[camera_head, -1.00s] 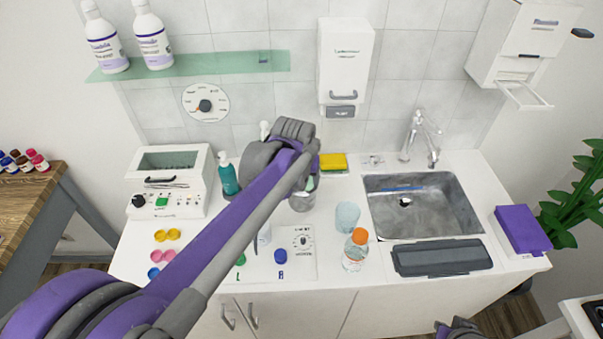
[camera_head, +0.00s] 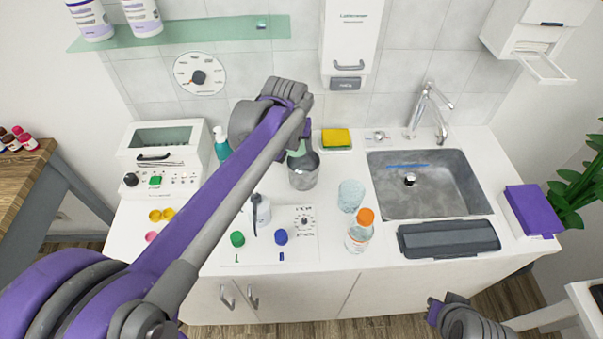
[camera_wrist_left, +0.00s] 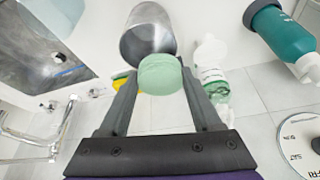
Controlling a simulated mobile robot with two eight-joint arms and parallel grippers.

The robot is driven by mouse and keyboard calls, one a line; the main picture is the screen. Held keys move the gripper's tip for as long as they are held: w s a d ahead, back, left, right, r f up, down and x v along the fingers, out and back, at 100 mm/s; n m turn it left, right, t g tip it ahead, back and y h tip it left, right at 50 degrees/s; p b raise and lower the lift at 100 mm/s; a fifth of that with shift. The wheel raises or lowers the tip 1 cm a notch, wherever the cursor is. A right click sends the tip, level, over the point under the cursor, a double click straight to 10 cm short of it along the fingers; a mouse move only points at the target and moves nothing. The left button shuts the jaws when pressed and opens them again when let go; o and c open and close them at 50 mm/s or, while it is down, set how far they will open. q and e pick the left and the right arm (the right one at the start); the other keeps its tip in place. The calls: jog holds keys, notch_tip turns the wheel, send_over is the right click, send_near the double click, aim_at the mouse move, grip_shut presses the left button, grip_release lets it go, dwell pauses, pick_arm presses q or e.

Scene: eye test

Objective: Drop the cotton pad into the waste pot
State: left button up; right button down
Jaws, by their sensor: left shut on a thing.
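The cotton pad (camera_wrist_left: 160,76) is a pale green round disc held between the two fingers of my left gripper (camera_wrist_left: 160,84). In the head view the left gripper (camera_head: 303,145) is at the rim of the waste pot, with a bit of the pad (camera_head: 297,150) showing. The waste pot (camera_head: 304,177) is a grey metal cup standing on the counter; in the left wrist view the pot (camera_wrist_left: 146,20) lies just beyond the pad, which covers part of its rim. My right gripper (camera_head: 438,311) is low in the head view, away from the counter; its fingers cannot be made out.
A yellow sponge (camera_head: 337,138) lies behind the pot. A teal bottle (camera_head: 222,149) stands to its left. A control panel (camera_head: 303,243) is in front.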

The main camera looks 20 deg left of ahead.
pick_arm(q)
jog(key=shift+f, duration=0.1)
jog(key=o, duration=1.4)
jog(key=shift+w, duration=0.1)
jog(key=a+v, duration=0.1)
jog(key=v, duration=0.9)
jog(key=shift+s+d+r+p, duration=0.25)
jog(key=shift+d+r+p, duration=0.1)
jog(key=shift+d, duration=0.15)
